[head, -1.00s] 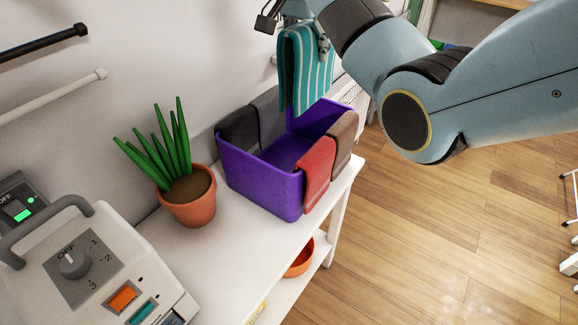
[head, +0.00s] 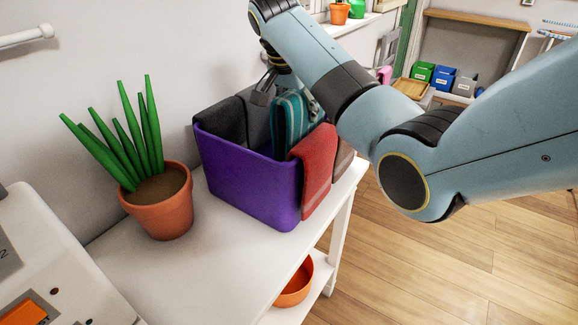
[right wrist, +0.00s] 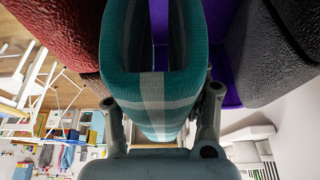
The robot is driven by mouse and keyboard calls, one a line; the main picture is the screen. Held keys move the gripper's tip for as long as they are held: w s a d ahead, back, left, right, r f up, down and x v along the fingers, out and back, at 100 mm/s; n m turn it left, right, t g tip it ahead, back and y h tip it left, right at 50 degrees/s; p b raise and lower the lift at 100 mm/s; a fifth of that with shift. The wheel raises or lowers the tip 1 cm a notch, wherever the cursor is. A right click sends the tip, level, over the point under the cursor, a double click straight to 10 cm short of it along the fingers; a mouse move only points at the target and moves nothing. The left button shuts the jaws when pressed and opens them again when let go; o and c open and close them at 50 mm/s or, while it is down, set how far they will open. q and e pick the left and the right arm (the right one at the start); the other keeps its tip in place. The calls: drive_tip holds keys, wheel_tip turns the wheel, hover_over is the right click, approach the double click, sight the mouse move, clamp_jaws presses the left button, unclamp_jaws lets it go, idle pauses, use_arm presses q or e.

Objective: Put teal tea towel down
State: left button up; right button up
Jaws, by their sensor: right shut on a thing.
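The teal tea towel (head: 290,118) with pale stripes hangs folded from my right gripper (head: 288,92), its lower part down inside the purple bin (head: 245,182). My right gripper is shut on the towel. In the right wrist view, the towel (right wrist: 155,90) fills the middle between my fingers (right wrist: 165,110), with the purple bin wall (right wrist: 222,60) behind it. A red cloth (head: 318,165) and a brown cloth (head: 343,158) hang over the bin's right side. Dark grey cloths (head: 224,122) hang over its back left side. My left gripper is not in view.
The bin stands on a white shelf table (head: 190,265). A potted plant (head: 160,205) stands to its left, with clear tabletop between. A white appliance (head: 60,270) is at lower left. An orange bowl (head: 296,288) sits on the lower shelf.

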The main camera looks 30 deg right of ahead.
sight(286, 96)
wheel_tip(286, 96, down, 8)
idle(0.4)
drive_tip(key=shift+f, duration=0.15)
drive_tip(key=o, duration=0.9)
drive_tip(key=v, duration=1.2)
drive_tip(key=shift+r, duration=0.2)
